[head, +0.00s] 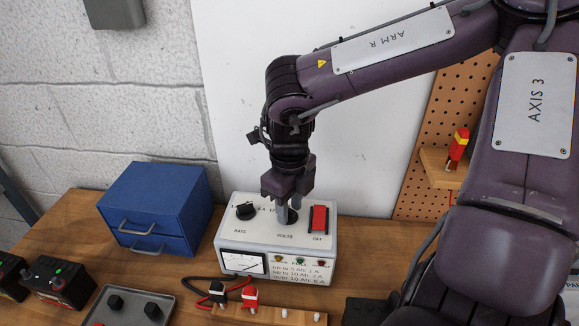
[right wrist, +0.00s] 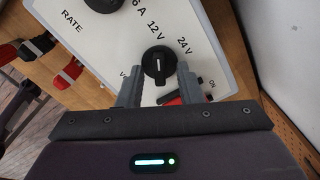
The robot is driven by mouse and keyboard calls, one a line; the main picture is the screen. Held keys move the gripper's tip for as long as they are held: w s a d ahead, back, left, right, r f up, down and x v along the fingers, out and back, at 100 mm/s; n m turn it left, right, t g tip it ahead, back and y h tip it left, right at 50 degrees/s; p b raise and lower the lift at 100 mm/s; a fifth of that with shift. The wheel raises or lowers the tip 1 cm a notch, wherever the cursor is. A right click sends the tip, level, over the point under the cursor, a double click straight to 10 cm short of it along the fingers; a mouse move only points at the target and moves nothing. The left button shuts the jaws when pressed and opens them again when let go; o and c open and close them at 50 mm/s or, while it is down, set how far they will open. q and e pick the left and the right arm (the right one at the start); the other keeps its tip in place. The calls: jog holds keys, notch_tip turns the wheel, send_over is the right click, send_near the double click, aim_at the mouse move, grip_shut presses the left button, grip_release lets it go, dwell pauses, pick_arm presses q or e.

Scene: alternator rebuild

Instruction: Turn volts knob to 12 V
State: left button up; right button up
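The black volts knob (right wrist: 153,78) sits on the white top panel of the charger (head: 232,226). In the right wrist view, the 12 V print lies above the knob and the 24 V print above and to the right. A white line on the knob runs nearly up and down in that view; I cannot tell which end is the pointer. My right gripper (right wrist: 159,82) points down at the panel, its two fingers apart on either side of the knob. Contact cannot be made out. In the head view the right gripper (head: 288,213) partly hides the knob. My left gripper is not in view.
A rate knob (head: 246,210) stands left of the volts knob. A red switch (head: 319,219) stands close on the right. A meter (head: 243,262) is on the charger's front. Red and black clamps (head: 250,296) lie in front. A blue drawer box (head: 158,205) stands to the left.

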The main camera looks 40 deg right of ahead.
aim_at(290, 209)
notch_tip(290, 209, up, 8)
jog(key=shift+f+b, duration=0.1)
jog(key=shift+b, duration=0.25)
dwell(0.5)
